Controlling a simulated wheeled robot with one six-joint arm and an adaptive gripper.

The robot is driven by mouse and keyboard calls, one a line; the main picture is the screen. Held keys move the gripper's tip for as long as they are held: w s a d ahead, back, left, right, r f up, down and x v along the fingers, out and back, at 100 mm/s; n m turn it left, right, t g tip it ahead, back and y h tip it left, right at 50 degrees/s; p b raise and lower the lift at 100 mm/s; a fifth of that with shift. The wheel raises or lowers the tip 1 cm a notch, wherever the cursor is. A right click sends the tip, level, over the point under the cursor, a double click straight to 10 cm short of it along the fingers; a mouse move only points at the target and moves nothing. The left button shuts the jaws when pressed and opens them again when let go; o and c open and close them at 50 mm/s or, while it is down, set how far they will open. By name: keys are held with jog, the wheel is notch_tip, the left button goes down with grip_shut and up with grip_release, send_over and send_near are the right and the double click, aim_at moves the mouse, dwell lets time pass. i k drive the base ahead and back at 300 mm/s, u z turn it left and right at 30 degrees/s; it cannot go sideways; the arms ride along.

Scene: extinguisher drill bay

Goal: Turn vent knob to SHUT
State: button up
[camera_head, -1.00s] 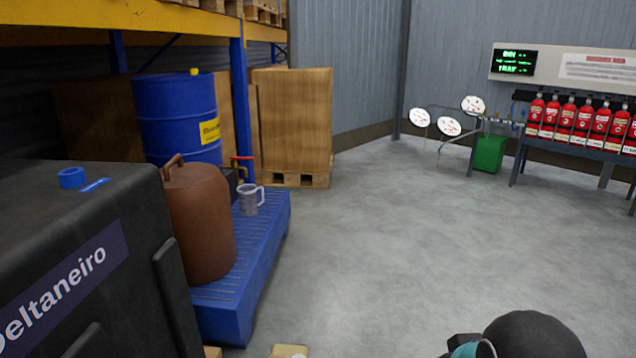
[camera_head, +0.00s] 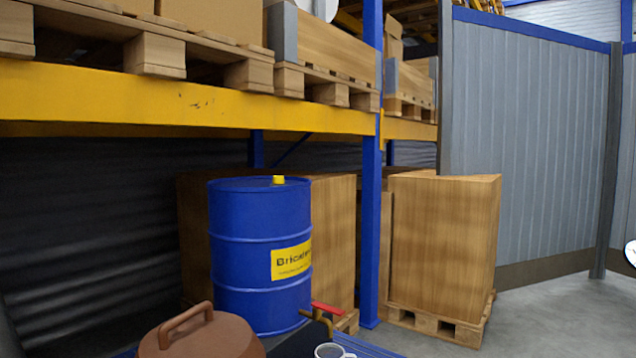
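No vent knob marked SHUT can be made out in the head view now. A blue drum (camera_head: 260,225) with a yellow label stands under the shelf, with a small yellow cap (camera_head: 279,180) on top. A valve with a red lever (camera_head: 327,308) and a brass-coloured body shows low, right of the drum. The black tank with the blue knob from the earlier frame is out of view. My gripper is not in view.
A yellow shelf beam (camera_head: 180,105) carries pallets above. A blue post (camera_head: 370,220) and a wooden crate (camera_head: 443,250) stand right of the drum. Some bare floor (camera_head: 545,320) shows at lower right.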

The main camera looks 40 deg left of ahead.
aim_at(276, 179)
jog(key=u, duration=0.4)
jog(key=i, duration=1.2)
jog(key=u, duration=1.55)
jog(key=i, duration=0.85)
jog(key=u, duration=0.6)
